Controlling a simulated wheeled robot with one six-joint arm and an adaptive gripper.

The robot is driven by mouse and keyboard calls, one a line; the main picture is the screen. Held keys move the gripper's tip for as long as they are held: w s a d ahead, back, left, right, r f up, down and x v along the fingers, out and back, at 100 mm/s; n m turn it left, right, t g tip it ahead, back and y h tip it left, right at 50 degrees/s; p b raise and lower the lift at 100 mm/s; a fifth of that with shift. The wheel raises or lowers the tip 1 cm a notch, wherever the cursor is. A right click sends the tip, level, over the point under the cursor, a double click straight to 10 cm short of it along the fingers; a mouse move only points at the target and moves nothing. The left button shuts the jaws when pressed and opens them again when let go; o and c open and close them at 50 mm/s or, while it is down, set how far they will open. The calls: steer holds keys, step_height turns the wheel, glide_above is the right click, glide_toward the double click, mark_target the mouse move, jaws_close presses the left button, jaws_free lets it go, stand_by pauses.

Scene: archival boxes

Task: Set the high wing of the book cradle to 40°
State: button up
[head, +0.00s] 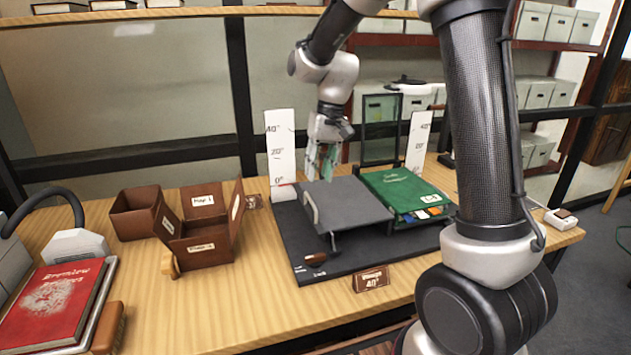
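The book cradle has a dark base (296,243) on the table. Its grey left wing (345,203) lies nearly flat, slightly above the base, with a light handle (311,211) on its left edge. A green book (398,188) lies on the right side. The left angle scale (281,150) reads 0°, 20° and 40°, with a red mark near 0°. A second scale (418,140) stands at the right. My gripper (321,172) points down above the wing's back edge, its fingers apart and seemingly empty. Whether it touches the wing is unclear.
A small brown sign (371,279) in front shows 40°. A wooden-handled lever (316,259) lies at the base's front. Open brown boxes (204,244) and a red book (55,305) stand at left. A dark upright frame (381,130) stands behind the green book.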

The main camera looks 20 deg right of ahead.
steer(key=w, duration=0.1)
glide_above(312, 212)
step_height(312, 212, down, 7)
steer(key=shift+f, duration=0.1)
jaws_close()
